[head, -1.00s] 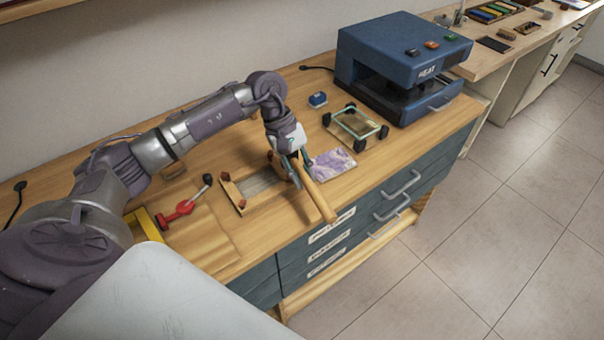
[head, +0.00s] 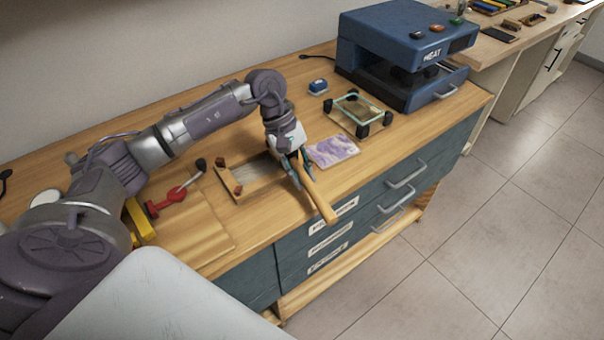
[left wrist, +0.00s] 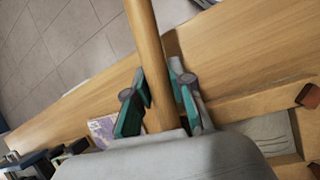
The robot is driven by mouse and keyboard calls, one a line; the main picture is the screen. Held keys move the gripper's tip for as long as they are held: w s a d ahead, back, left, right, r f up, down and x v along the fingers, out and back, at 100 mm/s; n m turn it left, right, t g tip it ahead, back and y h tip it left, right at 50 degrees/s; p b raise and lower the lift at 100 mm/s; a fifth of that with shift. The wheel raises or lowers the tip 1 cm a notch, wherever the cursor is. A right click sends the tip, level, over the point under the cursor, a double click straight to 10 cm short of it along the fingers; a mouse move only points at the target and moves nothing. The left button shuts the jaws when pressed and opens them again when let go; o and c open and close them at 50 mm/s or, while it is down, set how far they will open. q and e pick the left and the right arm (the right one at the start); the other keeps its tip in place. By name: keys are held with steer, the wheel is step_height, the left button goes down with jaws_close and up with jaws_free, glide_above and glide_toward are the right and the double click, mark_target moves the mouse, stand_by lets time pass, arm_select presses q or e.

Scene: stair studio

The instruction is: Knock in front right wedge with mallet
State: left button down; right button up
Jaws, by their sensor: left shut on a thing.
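My left gripper (head: 301,168) is shut on the wooden handle (head: 320,200) of the mallet. The handle slants down toward the bench's front edge, and its free end reaches out over the drawer fronts. The mallet head is hidden behind the gripper. In the left wrist view the handle (left wrist: 146,45) runs between the two teal finger pads. A wooden frame (head: 238,198) with a grey slatted middle lies left of the gripper. The gripper hides the frame's right end. My right gripper is out of view.
A purple patterned card (head: 333,150) lies right of the gripper. Behind it are a clamped glass frame (head: 355,112), a blue block (head: 318,87) and a blue heat press (head: 400,60).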

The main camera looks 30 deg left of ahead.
arm_select(q)
steer(key=shift+w+r, duration=0.1)
steer(key=shift+r, duration=0.15)
step_height(320, 180, up, 5)
steer(key=shift+r+p, duration=0.2)
steer(key=shift+p, duration=0.75)
steer(key=shift+r, duration=0.2)
